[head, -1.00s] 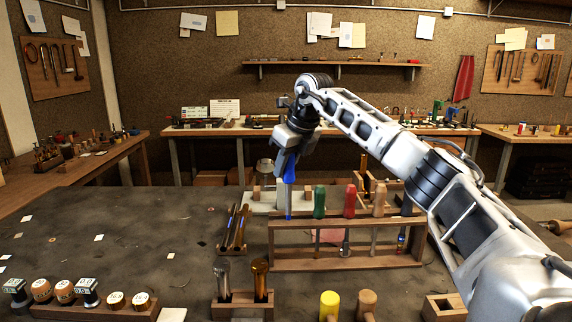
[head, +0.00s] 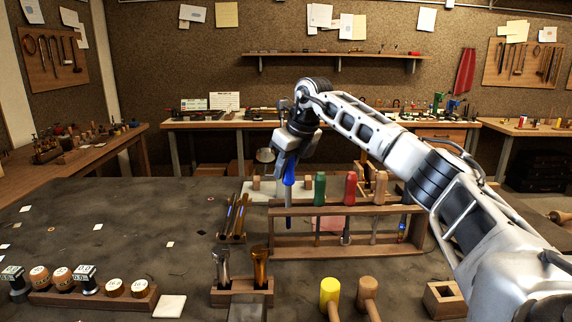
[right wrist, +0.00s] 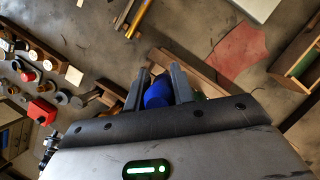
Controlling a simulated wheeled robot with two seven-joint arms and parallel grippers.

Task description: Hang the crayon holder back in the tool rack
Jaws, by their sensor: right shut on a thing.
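My right gripper (head: 291,158) is shut on a blue-handled tool, which I take to be the crayon holder (head: 290,173). The tool hangs upright, its pale shaft pointing down at the left end of the wooden tool rack (head: 345,251). I cannot tell whether the shaft is in a slot or in front of the top rail. In the right wrist view the blue handle (right wrist: 158,92) sits between the two fingers (right wrist: 158,88). The rack holds green (head: 320,188), red (head: 350,188) and wooden (head: 381,187) handled tools. My left gripper is not in view.
Left of the rack is a wooden holder with dark rods (head: 233,218). The mat's left middle is mostly clear.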

